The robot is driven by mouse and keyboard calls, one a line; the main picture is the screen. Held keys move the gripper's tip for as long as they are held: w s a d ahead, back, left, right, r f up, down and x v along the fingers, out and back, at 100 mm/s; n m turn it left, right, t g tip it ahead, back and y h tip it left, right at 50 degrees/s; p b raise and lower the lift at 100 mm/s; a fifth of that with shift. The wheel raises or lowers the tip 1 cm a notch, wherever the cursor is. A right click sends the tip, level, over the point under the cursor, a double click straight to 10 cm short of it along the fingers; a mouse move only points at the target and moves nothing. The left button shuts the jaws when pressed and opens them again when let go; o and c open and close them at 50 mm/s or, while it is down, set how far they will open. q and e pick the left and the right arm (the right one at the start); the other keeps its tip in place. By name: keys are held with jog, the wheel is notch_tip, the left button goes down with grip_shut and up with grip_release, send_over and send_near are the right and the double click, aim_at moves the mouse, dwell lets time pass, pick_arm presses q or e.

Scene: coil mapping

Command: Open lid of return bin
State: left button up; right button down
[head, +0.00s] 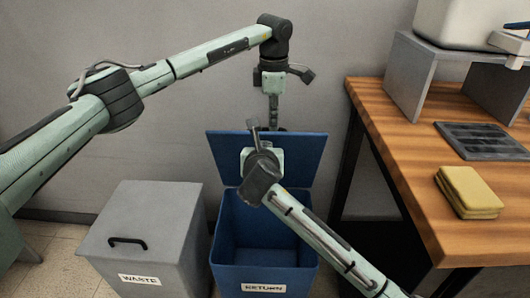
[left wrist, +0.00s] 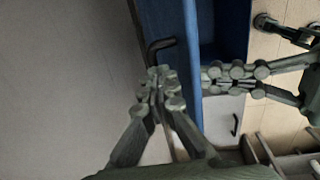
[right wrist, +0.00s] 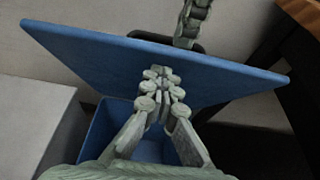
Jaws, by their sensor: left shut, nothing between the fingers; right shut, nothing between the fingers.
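The blue return bin (head: 262,258) stands on the floor, its lid (head: 305,155) raised and its inside exposed. My left gripper (head: 273,122) is shut and empty, pointing down at the lid's upper edge. In the left wrist view its closed fingertips (left wrist: 163,88) are beside the lid's black handle (left wrist: 160,45); I cannot tell if they touch. My right gripper is shut and empty on the inner side of the lid (right wrist: 215,85), its fingertips (right wrist: 160,82) in front of the panel. In the head view the right fingers are mostly hidden by the hand.
A grey waste bin (head: 150,235) with its lid down stands left of the return bin. A wooden table (head: 400,140) on the right holds a yellow sponge-like block (head: 468,192), a dark tray (head: 482,141) and a grey stand (head: 412,80). A wall is close behind.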

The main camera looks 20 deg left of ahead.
pick_arm(q)
jog(key=o, duration=0.7)
jog(key=shift+s+f, duration=0.3)
jog(key=shift+f, duration=0.35)
jog(key=shift+s+f, duration=0.25)
jog(key=shift+f, duration=0.35)
jog(key=shift+w+f+g, duration=0.1)
jog(key=shift+g, duration=0.2)
pick_arm(e)
jog(key=shift+w+d, duration=0.2)
jog(key=shift+w, duration=0.25)
pick_arm(q)
jog(key=shift+a, duration=0.1)
pick_arm(e)
jog(key=shift+f, duration=0.15)
